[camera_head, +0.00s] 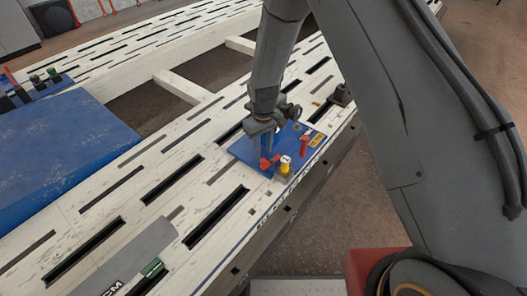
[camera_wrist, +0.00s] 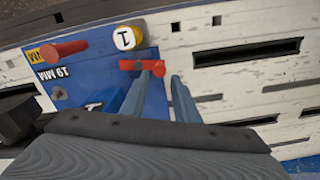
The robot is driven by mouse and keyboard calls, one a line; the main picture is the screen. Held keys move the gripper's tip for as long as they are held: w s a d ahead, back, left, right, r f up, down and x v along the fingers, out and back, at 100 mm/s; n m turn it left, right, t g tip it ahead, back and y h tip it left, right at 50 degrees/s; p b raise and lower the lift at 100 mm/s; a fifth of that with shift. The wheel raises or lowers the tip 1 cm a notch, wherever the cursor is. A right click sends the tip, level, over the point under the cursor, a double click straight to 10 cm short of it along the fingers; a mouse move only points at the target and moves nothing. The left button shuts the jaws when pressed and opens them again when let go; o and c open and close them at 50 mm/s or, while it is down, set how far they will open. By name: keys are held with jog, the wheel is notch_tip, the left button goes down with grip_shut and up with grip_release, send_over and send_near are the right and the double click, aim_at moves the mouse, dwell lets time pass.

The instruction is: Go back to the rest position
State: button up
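My gripper (camera_head: 266,150) reaches down over the blue plate near the bench's right edge. In the wrist view my gripper (camera_wrist: 163,82) has its two fingers apart with a gap between them. A red bar-like part (camera_wrist: 128,65) lies at the tip of the left finger; it also shows below my gripper in the head view (camera_head: 265,163). I see no object clamped between the fingers, though the contact with the red part is hard to judge.
On the blue plate (camera_wrist: 75,80) stand a red peg (camera_head: 304,145) and a yellow piece with a white top marked 1 (camera_head: 285,168). The slotted white bench (camera_head: 135,170) carries a large blue block (camera_head: 60,145) and a grey bar (camera_head: 125,258). Open floor lies beyond the right edge.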

dwell(0.4)
jog(key=s+d+r+m+p, duration=0.15)
jog(key=s+d+r, duration=0.35)
jog(key=r, duration=0.5)
jog(key=s+d+r+m+p, duration=0.15)
jog(key=s+d+r, duration=0.25)
jog(key=d+r, duration=0.45)
jog(key=s+d+r+m+p, duration=0.1)
jog(key=s+d+r+m, duration=0.1)
jog(key=s+r, duration=0.4)
jog(key=s+d+r+m+p, duration=0.1)
jog(key=s+d+r, duration=0.3)
jog(key=s, duration=0.7)
notch_tip(320, 180, up, 2)
jog(key=shift+d+r+m, duration=0.1)
jog(key=shift+d+m, duration=0.3)
jog(key=shift+m, duration=0.1)
jog(key=shift+s, duration=0.1)
